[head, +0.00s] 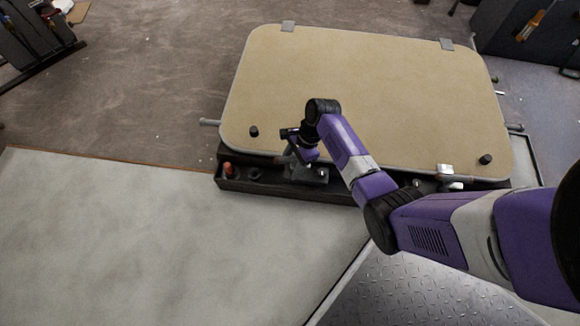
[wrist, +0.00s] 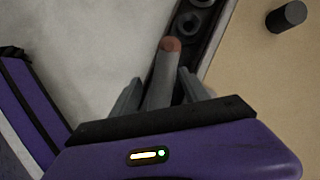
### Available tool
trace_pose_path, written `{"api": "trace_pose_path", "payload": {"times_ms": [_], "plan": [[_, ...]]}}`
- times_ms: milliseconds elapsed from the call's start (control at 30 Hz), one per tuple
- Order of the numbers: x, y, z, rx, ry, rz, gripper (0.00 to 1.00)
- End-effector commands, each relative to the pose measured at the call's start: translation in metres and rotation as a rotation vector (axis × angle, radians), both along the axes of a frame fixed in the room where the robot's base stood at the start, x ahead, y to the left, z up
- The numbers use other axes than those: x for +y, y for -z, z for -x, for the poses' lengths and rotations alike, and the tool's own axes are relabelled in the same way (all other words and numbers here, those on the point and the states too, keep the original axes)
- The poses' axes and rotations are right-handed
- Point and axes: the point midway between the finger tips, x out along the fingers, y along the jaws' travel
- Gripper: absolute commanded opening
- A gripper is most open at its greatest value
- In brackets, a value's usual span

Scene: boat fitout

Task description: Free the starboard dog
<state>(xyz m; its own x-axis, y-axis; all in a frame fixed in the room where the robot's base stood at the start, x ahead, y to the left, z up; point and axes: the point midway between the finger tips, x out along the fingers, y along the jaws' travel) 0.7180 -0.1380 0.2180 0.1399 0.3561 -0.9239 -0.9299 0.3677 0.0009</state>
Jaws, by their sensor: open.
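The tan hatch lid (head: 370,85) lies flat on its dark frame. A dog (head: 308,176) on the front rim, left of centre, is partly hidden by my gripper (head: 296,158). In the wrist view, a grey handle with a reddish-brown tip (wrist: 165,72) runs between the two fingers of my gripper (wrist: 163,90). The jaws are open, one finger on each side of the handle; I cannot tell whether either touches it. A second dog (head: 446,171) stands at the right of the front rim. The pictures do not label which is starboard.
A dark knob (head: 253,131) stands on the lid's left front corner and another (head: 485,159) on its right. The dark front ledge (head: 268,188) holds an orange-topped peg (head: 228,171) and round sockets (wrist: 190,22). A pale panel (head: 150,240) lies left of my arm.

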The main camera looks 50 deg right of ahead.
Motion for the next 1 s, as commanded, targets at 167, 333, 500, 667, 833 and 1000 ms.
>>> {"api": "trace_pose_path", "payload": {"times_ms": [167,333,500,667,833,1000], "plan": [[0.0028,0.0075,-0.0016,-0.001,-0.001,0.0,0.53],[0.003,0.0071,-0.0016,-0.001,-0.001,0.0,0.53],[0.003,0.0071,-0.0016,-0.001,-0.001,0.0,0.3],[0.003,0.0071,-0.0014,0.0,-0.001,0.0,0.0],[0.0034,0.0073,-0.001,0.001,-0.001,0.0,0.0],[0.0038,0.0074,-0.0006,0.001,-0.002,-0.001,0.0]]}}
